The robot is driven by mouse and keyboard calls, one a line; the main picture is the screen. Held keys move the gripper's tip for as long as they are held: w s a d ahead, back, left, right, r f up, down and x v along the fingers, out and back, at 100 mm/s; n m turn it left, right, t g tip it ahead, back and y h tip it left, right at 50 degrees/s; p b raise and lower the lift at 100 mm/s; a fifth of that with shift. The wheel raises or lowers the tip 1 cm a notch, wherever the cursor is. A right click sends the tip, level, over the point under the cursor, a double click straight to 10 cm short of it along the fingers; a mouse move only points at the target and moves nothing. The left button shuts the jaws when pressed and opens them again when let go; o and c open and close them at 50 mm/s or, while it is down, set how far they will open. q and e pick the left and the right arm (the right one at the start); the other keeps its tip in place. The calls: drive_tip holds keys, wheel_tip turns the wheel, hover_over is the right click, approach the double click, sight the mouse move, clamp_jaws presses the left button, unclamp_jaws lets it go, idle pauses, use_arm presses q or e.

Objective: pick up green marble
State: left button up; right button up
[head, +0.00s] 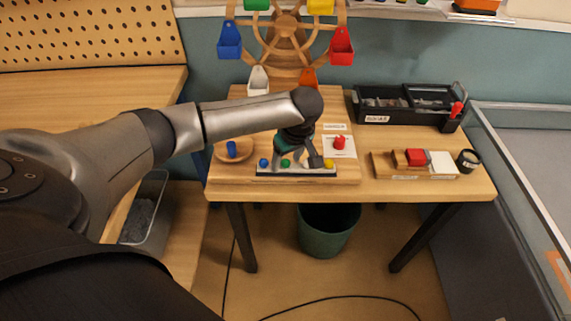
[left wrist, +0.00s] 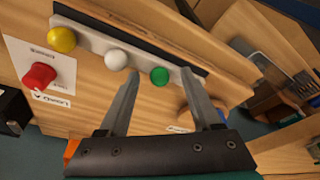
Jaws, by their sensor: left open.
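The green marble (head: 285,163) sits in a row on a narrow pale rack (head: 297,174) at the table's front, between the blue marble (head: 264,162) and the yellow marble (head: 329,162). My left gripper (head: 301,158) is over the rack. In the left wrist view, the green marble (left wrist: 160,76) shows between the two spread fingertips of my left gripper (left wrist: 161,73), with nothing held. The white marble (left wrist: 116,60) sits next to it, just outside one finger. The blue marble is not visible there. My right gripper is not in view.
A red knob-like piece (head: 340,142) stands on a white card behind the rack. A round wooden dish (head: 232,154) with a blue piece is to the left. A toy Ferris wheel (head: 288,40), a black toolbox (head: 405,104) and a wooden block tray (head: 380,165) are nearby.

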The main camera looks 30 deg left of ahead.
use_arm(q)
clamp_jaws()
idle(0.4)
